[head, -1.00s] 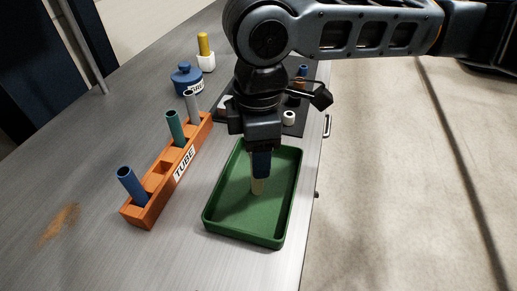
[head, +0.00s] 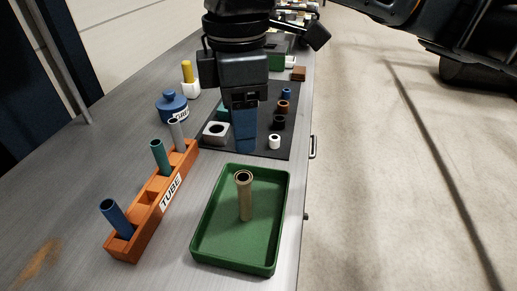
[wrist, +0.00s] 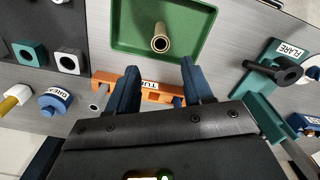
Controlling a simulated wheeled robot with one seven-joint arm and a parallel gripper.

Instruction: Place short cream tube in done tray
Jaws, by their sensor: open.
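The short cream tube (head: 244,197) stands upright in the green done tray (head: 205,240), a little back of its middle. In the wrist view the tube (wrist: 160,42) is seen from its open end, inside the tray (wrist: 125,30). My gripper (head: 243,145) is above and behind the tube in the head view, apart from it. In the wrist view the fingers of my gripper (wrist: 160,82) are spread with nothing between them.
An orange rack (head: 151,210) labelled TUBE holds blue, teal and grey tubes left of the tray. A black mat (head: 264,105) with several small rings and blocks lies behind it. A blue jar (head: 172,107) and a white holder with a yellow tube (head: 188,75) stand back left.

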